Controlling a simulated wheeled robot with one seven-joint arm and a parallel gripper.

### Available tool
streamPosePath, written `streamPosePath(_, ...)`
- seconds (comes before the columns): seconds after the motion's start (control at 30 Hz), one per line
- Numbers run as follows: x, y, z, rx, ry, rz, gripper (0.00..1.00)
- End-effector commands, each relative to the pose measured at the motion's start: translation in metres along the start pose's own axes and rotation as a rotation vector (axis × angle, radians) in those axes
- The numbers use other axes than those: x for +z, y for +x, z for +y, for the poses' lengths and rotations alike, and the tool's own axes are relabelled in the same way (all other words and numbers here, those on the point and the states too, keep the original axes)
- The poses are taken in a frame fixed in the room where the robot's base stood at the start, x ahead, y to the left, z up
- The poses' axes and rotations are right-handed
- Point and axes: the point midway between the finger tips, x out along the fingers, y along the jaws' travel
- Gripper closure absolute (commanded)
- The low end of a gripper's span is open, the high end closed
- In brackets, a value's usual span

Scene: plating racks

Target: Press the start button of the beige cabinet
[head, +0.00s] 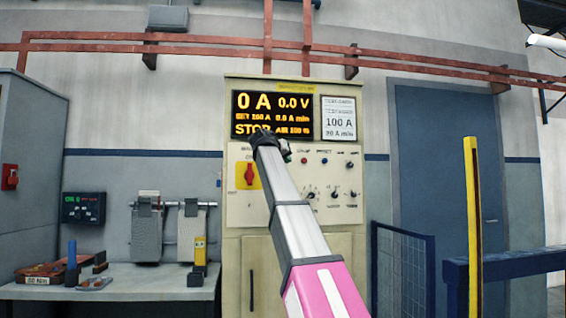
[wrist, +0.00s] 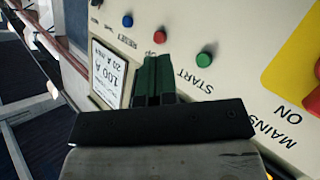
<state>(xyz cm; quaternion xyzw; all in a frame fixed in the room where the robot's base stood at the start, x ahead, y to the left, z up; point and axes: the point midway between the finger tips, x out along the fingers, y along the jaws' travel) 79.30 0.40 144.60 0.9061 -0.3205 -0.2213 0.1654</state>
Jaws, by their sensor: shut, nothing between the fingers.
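The beige cabinet (head: 290,215) stands against the wall in the middle of the head view. Its lit display (head: 269,114) reads 0 A, 0.0 V and STOP. The green START button (wrist: 204,60) shows in the wrist view, just right of my gripper (wrist: 157,62). My gripper's dark green fingers are shut and empty in front of the panel, pointing near the red button (wrist: 158,38). I cannot tell whether they touch the panel. In the head view my arm and gripper cover part of the panel, including most of the START button's area.
A blue RESET button (wrist: 127,21) lies beyond the red one. The red mains switch (head: 249,174) sits on a yellow plate. A workbench (head: 110,290) with tools is on the left. A blue mesh barrier (head: 403,270) and yellow post (head: 472,225) stand on the right.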

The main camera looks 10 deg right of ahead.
Motion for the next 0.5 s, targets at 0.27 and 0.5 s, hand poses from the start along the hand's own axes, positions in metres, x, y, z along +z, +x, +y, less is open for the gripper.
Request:
streamPosePath(0.27,-0.013,0.017,-0.012,0.000,-0.001,0.000,1.00)
streamPosePath(0.5,-0.029,0.037,-0.027,0.000,-0.001,-0.001,1.00)
